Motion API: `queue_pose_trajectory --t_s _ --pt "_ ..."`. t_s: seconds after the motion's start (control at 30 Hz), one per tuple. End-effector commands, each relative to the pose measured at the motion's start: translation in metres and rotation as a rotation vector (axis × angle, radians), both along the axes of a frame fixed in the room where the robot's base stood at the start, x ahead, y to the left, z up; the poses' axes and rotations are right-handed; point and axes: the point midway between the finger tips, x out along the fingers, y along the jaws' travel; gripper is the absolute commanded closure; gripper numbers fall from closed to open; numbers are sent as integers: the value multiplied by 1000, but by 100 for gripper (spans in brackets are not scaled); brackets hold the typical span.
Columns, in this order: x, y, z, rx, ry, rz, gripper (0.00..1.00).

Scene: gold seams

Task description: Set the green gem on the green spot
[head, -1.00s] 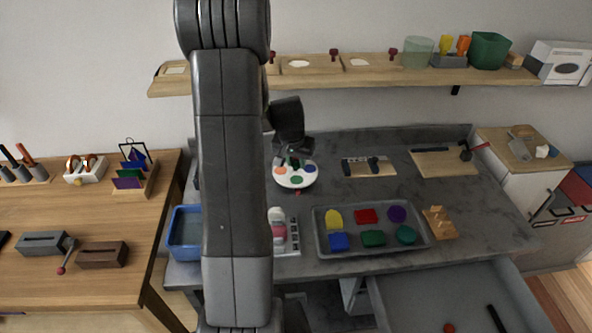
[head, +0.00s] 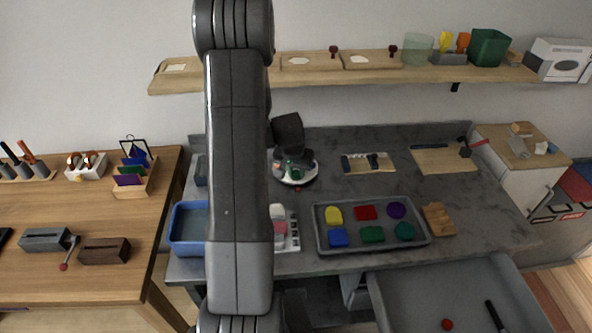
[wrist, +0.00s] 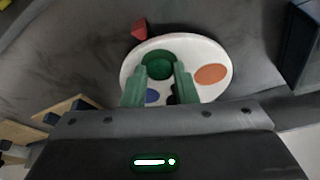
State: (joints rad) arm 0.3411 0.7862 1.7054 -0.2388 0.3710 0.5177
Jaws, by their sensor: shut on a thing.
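A round white palette (head: 300,184) lies on the grey worktop and carries coloured spots; it also shows in the wrist view (wrist: 207,53). My gripper (wrist: 160,72) is over it, its two fingers closed around the green gem (wrist: 158,66). A green spot (wrist: 183,46) shows around and behind the gem. The gem appears over this spot, but I cannot tell whether it touches the palette. An orange spot (wrist: 211,74) lies to the right and a blue spot (wrist: 152,96) is partly hidden by the fingers. In the head view my gripper (head: 294,170) covers much of the palette.
A small red gem (wrist: 140,29) lies just off the palette's rim. A grey tray (head: 374,249) with several coloured shapes stands to the right, nearer the front. A blue bin (head: 187,248) is at the left. A wooden board (head: 370,166) lies to the right; worktop between is clear.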

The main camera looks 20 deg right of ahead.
Motion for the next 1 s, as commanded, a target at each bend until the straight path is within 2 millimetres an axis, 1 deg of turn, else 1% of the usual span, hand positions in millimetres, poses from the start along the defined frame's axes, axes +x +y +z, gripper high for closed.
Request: queue_pose_trajectory --t_s 0.03,0.13,0.43,0.6,0.77,1.0 --pt "0 0 -2 0 0 0 72" --pt "0 0 -1 0 0 0 52" --pt "0 0 0 0 0 0 52" --pt "-1 1 8 -1 -2 0 52" --pt "-6 5 31 -2 -4 1 52" --pt "-16 12 71 -2 -4 0 52"
